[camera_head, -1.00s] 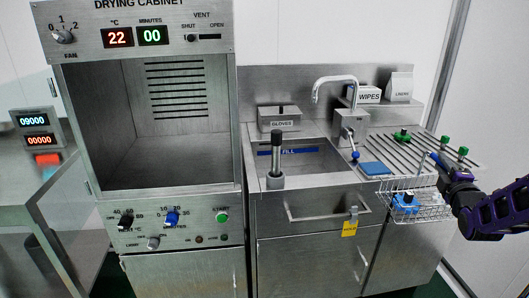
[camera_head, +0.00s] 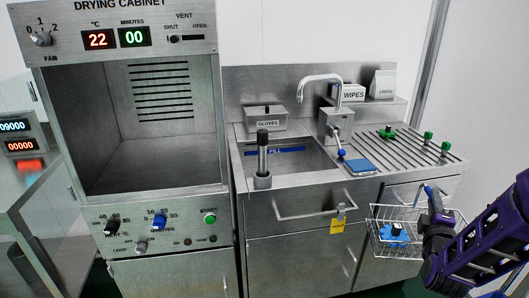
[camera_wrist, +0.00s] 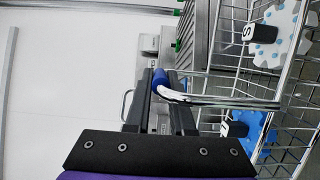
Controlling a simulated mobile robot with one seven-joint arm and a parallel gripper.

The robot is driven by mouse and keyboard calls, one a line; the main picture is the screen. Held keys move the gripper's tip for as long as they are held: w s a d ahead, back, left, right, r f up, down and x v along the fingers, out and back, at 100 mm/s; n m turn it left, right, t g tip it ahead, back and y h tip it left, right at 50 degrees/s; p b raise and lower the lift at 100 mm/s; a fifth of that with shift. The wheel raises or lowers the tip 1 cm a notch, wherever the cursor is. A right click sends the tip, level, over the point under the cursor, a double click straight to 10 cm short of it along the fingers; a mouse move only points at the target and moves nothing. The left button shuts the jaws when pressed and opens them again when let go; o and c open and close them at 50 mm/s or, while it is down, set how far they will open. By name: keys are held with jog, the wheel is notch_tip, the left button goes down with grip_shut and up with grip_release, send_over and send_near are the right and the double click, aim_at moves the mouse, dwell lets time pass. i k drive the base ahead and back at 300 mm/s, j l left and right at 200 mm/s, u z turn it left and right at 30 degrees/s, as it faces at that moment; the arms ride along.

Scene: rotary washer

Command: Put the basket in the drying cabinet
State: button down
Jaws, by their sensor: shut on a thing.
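The wire basket (camera_head: 388,243) hangs from my gripper (camera_head: 430,192) at the lower right of the head view, in front of the sink counter. My gripper is shut on its blue-sleeved handle, which shows between the fingers in the wrist view (camera_wrist: 160,82). Blue and white pieces with dark labelled parts lie in the basket (camera_wrist: 262,118). The drying cabinet (camera_head: 220,130) stands at the left of the head view. Its chamber is open at the front and looks empty. Its displays read 22 and 00. The basket is well to the right of the cabinet and apart from it.
A sink (camera_head: 300,158) with a tap (camera_head: 322,80) lies right of the cabinet, with a dark upright cylinder (camera_head: 262,160) at its front edge. A ribbed drainboard (camera_head: 410,150) with green knobs is behind the basket. A steel bench stands at far left.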

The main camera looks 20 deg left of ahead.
aim_at(163, 160)
jog(key=k+j+u, duration=0.1)
jog(key=j+u, duration=0.25)
jog(key=k+j+u, duration=0.1)
jog(key=u, duration=0.25)
